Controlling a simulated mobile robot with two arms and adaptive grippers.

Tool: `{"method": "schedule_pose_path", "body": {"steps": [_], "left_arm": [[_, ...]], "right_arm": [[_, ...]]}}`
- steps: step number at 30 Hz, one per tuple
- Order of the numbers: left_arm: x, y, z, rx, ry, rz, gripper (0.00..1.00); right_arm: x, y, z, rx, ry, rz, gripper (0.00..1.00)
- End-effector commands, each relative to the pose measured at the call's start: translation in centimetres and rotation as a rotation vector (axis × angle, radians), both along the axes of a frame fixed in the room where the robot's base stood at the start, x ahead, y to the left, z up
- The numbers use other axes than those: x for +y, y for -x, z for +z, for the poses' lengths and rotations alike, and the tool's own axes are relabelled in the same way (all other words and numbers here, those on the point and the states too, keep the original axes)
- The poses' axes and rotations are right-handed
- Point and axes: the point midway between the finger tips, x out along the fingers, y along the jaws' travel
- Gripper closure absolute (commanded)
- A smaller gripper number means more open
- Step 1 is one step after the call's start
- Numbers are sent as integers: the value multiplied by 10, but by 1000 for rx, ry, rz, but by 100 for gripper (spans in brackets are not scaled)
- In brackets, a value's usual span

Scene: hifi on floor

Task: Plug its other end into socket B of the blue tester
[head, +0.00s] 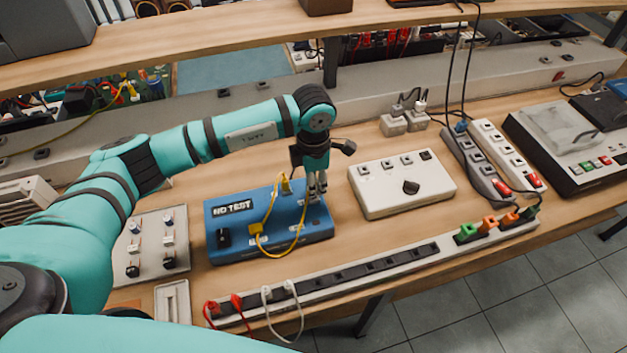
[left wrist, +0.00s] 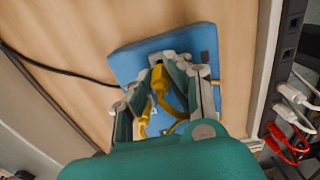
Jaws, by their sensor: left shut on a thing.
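The blue tester (head: 222,250) lies on the bench with a lit "NO TEST" display (head: 232,208). A yellow cable (head: 300,236) loops over its top. One yellow plug (head: 256,229) sits at the tester's front middle, and another yellow piece (head: 286,186) shows near its back edge. My left gripper (head: 317,192) points down over the tester's right part. In the left wrist view the left gripper (left wrist: 163,62) is shut on a yellow plug (left wrist: 160,78) above the blue top. Its fingers hide the plug's tip, so I cannot tell whether it touches a socket. Socket letters are unreadable. My right gripper is out of view.
A white box with a black knob (head: 385,205) stands right of the tester. A long socket strip (head: 350,270) runs along the front, with red and white plugs at its left. A panel with switches (head: 150,250) lies left. Power strips (head: 475,165) stand farther right.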

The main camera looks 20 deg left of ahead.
Motion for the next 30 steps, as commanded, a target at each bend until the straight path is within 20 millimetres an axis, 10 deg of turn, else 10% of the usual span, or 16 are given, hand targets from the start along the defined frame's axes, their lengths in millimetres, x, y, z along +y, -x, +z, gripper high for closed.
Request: {"method": "schedule_pose_path", "body": {"steps": [30], "left_arm": [[0,0,0,0,0,0,100]], "right_arm": [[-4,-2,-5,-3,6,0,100]]}}
